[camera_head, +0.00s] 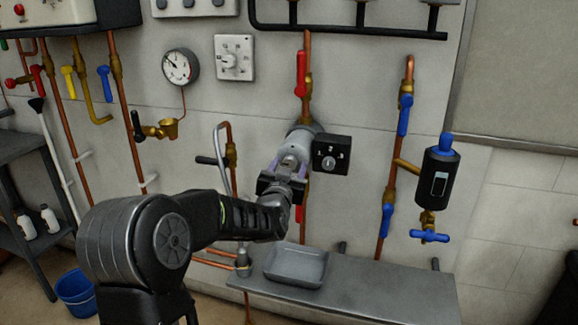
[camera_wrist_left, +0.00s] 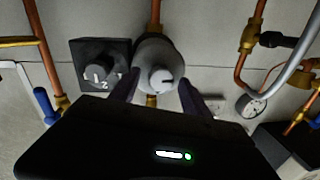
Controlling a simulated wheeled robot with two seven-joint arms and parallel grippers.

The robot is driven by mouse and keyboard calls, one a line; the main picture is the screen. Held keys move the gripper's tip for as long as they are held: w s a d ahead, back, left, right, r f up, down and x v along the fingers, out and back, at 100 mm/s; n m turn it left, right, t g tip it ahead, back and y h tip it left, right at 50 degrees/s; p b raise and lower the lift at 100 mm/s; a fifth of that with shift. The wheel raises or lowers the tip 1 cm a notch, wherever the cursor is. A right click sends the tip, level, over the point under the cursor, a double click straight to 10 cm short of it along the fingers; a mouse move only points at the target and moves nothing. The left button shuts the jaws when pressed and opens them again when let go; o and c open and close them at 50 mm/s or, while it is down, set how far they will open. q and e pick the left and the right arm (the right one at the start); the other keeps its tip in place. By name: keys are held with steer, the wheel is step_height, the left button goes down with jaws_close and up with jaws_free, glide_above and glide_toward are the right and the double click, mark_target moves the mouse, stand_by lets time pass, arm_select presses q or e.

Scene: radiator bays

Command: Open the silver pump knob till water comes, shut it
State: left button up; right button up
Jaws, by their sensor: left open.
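The pump (camera_head: 301,138) is a grey round body on a vertical copper pipe; it also shows in the left wrist view (camera_wrist_left: 150,50). Its silver knob (camera_wrist_left: 162,80) is a small round cap with a dark mark, facing my wrist camera; in the head view the knob (camera_head: 289,160) is partly hidden by my gripper. My left gripper (camera_head: 288,169) is open in front of the pump. In the wrist view its two dark fingers (camera_wrist_left: 157,92) stand one on each side of the knob; I cannot tell whether they touch it. My right gripper is not in view.
A black box with a dial (camera_head: 331,155) sits close right of the pump. A red lever (camera_head: 301,74) is on the pipe above. A grey tray (camera_head: 297,266) stands on the bench (camera_head: 375,292) below, with no water visible in it. Blue-handled valves (camera_head: 404,115) are further right.

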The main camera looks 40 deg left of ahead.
arm_select(q)
steer(key=shift+w+a, duration=0.1)
steer(key=shift+w, duration=0.1)
steer(key=shift+c, duration=0.3)
jaws_close()
